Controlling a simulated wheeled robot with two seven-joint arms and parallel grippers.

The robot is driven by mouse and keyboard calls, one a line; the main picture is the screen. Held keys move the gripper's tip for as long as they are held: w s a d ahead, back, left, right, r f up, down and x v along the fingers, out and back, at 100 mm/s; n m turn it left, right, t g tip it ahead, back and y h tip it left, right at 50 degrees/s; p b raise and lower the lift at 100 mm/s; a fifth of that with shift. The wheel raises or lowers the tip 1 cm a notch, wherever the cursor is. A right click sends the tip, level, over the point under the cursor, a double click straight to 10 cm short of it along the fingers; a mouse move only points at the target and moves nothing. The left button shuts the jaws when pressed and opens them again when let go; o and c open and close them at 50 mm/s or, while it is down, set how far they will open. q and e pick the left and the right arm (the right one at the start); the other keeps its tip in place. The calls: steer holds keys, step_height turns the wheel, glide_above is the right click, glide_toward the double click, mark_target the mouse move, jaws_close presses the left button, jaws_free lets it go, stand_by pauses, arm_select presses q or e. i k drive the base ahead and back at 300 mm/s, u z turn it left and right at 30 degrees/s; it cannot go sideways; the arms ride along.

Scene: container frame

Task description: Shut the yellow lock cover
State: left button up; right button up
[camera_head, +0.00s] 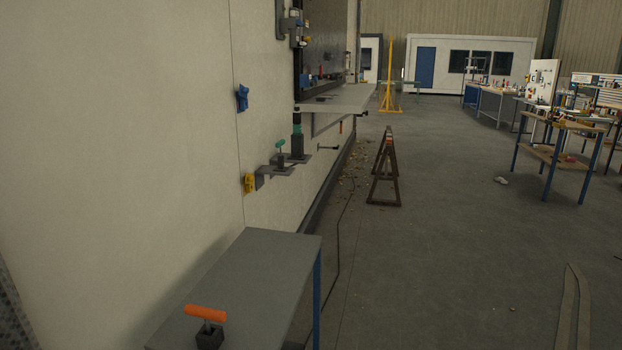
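A small yellow piece (249,183) is fixed low on the pale wall, just left of a small grey bracket shelf. It is the yellow thing on this wall that fits the lock cover. It is too small and dark to tell whether it is open or shut. A blue piece (242,98) is fixed higher on the same wall, near the vertical panel seam. Neither of my grippers is in view.
A grey table (262,262) with an orange-handled tool (207,313) stands against the wall in front. A small shelf (275,170) holds a green-topped item. A dark trestle (385,170) stands beyond. Workbenches (565,125) are at the right. The middle floor is mostly clear.

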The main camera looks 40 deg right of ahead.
mark_target(250, 178)
steer(key=z, duration=3.3)
steer(key=i, duration=2.55)
steer(key=u, duration=2.75)
steer(key=i, duration=2.55)
steer(key=u, duration=0.75)
